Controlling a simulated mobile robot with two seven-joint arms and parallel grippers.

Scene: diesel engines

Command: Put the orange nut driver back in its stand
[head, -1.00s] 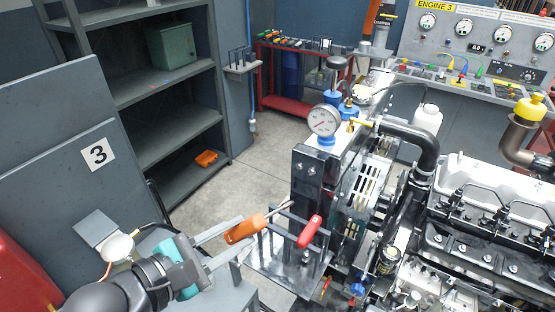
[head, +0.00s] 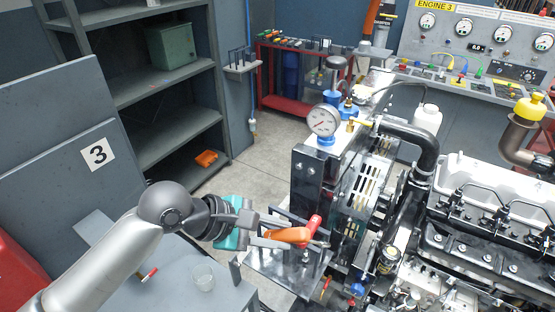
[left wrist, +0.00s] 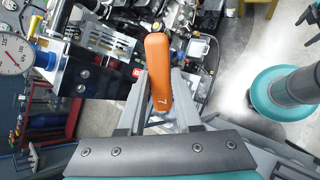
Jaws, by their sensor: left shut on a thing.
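The orange nut driver (head: 288,235) is held in my left gripper (head: 292,238), which is shut on its handle. In the left wrist view the orange handle (left wrist: 157,65) stands between the two grey fingers of the left gripper (left wrist: 160,95). The driver lies roughly level in the head view, and its shaft is mostly hidden there.
Open floor lies behind the stand.

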